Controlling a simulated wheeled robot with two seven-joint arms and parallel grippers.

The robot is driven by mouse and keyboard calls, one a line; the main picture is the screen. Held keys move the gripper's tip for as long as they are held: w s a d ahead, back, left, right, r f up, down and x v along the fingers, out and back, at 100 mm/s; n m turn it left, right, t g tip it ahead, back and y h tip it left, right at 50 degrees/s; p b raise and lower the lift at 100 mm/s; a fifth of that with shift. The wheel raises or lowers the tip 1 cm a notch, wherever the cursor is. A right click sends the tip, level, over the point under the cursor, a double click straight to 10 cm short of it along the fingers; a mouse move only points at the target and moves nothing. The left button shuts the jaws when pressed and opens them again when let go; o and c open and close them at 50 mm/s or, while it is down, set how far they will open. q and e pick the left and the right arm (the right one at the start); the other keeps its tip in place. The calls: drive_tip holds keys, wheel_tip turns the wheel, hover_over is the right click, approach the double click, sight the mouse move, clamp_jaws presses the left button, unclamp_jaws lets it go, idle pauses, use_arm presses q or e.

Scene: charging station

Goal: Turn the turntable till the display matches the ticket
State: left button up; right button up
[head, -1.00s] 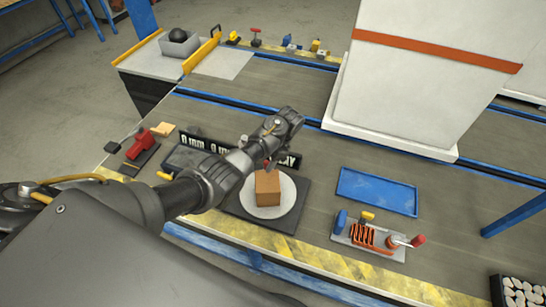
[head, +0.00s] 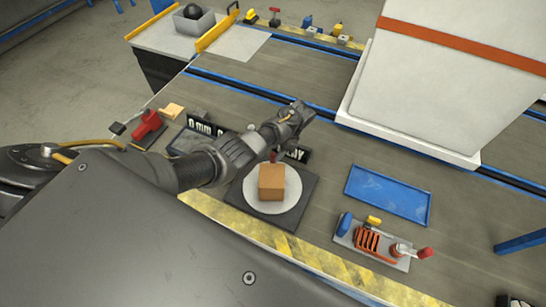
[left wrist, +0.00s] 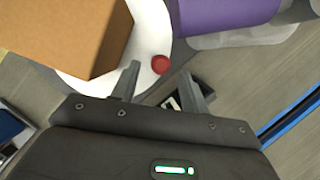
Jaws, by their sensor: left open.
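The turntable's white disc (head: 288,208) lies on a dark square base (head: 310,188) near the bench's front edge. A brown box (head: 271,182) stands on it, also at top left in the left wrist view (left wrist: 60,30). A red knob (left wrist: 161,64) is at the disc's rim. My left gripper (left wrist: 160,58) is open, its fingertips on either side of the knob in that view; I cannot tell if they touch it. A black display with white characters (head: 201,127) is behind, partly covered by my left arm. I cannot make out a ticket. My right gripper is out of view.
A blue tray (head: 388,195) and a grey holder with an orange coil (head: 369,242) lie to the right. A large white box-shaped housing (head: 435,85) stands behind. A red tool (head: 147,125) is at left. A purple object (left wrist: 215,15) shows in the left wrist view.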

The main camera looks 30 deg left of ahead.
sight(271, 154)
use_arm(q)
drive_tip(key=x, duration=0.5)
drive_tip(key=shift+b, duration=0.4)
drive_tip(key=shift+r, duration=0.1)
clamp_jaws()
drive_tip(key=shift+s+a+r+n+p, duration=0.1)
drive_tip(key=shift+s+a+n+p, duration=0.2)
drive_tip(key=shift+a+n, duration=0.15)
drive_tip(key=shift+a+n+h, duration=0.1)
drive_tip(key=shift+n+h, duration=0.2)
drive_tip(key=shift+n, duration=0.05)
